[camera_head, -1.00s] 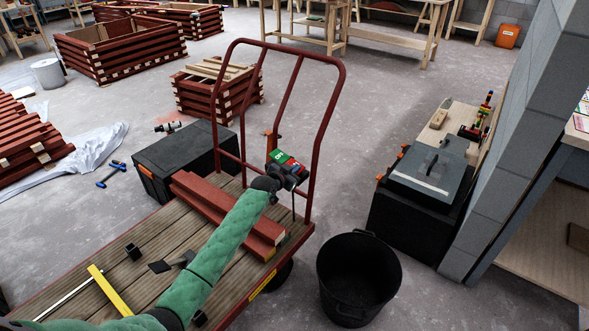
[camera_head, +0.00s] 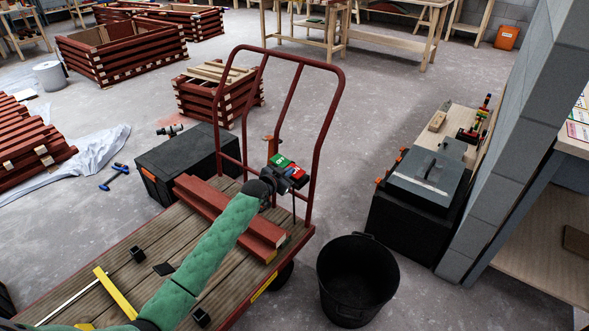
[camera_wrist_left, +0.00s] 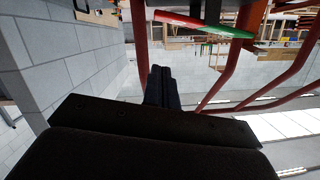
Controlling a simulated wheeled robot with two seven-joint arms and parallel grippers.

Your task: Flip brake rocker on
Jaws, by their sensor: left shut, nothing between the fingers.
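The brake rocker is a small two-coloured plate, green and red (camera_head: 284,163), on a post at the handle end of the flatbed trolley (camera_head: 130,272). Its green half is on the left and its red half on the right. In the left wrist view the rocker (camera_wrist_left: 205,23) shows edge-on near the top, its red end left and green end right. My left gripper (camera_head: 284,184) is just in front of and below the rocker, with a green-sleeved arm behind it. Its fingers (camera_wrist_left: 163,84) are shut and empty, apart from the rocker in the wrist view. My right gripper is not in view.
The trolley's red tube handle (camera_head: 326,120) rises around the rocker. Red battens (camera_head: 225,215) and a yellow strip (camera_head: 115,290) lie on the deck. A black bucket (camera_head: 357,275) stands right of the trolley, a black box (camera_head: 180,160) behind it. A block wall is at right.

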